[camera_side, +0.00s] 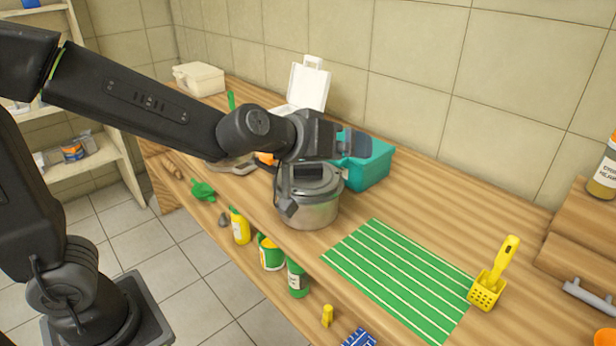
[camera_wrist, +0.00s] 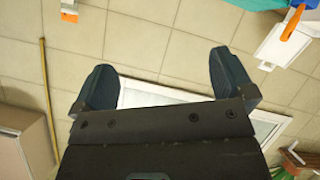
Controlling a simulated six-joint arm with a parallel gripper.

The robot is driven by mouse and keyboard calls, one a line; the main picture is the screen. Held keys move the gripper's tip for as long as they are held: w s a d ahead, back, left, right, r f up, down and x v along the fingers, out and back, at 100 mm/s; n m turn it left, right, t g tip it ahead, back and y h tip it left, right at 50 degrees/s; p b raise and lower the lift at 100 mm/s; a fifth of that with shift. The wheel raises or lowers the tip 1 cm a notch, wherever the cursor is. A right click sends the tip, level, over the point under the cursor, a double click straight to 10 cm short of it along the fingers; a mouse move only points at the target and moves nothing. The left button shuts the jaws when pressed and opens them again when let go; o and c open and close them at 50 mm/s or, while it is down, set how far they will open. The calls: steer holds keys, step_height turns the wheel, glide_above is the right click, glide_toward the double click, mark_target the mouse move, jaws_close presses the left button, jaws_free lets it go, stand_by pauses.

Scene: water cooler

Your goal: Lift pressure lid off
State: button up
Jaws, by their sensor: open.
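A metal pot (camera_side: 318,212) with a grey lid (camera_side: 318,184) stands on the wooden counter in the side view. The lid sits on the pot, and a dark handle hangs at its front left. My gripper (camera_side: 352,144) is above the pot, reaching past its top toward the back right. My wrist partly covers the lid's top. In the wrist view my gripper's fingers (camera_wrist: 165,82) are wide apart with nothing between them. The pot and lid do not show in the wrist view.
A teal box (camera_side: 368,164) stands close behind the pot. An open white case (camera_side: 308,88) is farther back. A green striped mat (camera_side: 395,280) lies to the right, with a yellow scoop (camera_side: 493,280) beside it. Several bottles stand below the counter's front edge. The tiled wall is behind.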

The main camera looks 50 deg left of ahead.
steer(key=w+f+n+y, duration=0.3)
steer(key=w+f+y, duration=0.1)
steer(key=n+g+y, duration=0.4)
steer(key=y, duration=0.7)
glide_toward(308, 167)
steer(key=x, duration=0.9)
steer(key=shift+w+a+f, duration=0.1)
steer(key=shift+w+a, duration=0.05)
steer(key=shift+a, duration=0.05)
steer(key=c, duration=0.9)
steer(key=shift+c, duration=0.3)
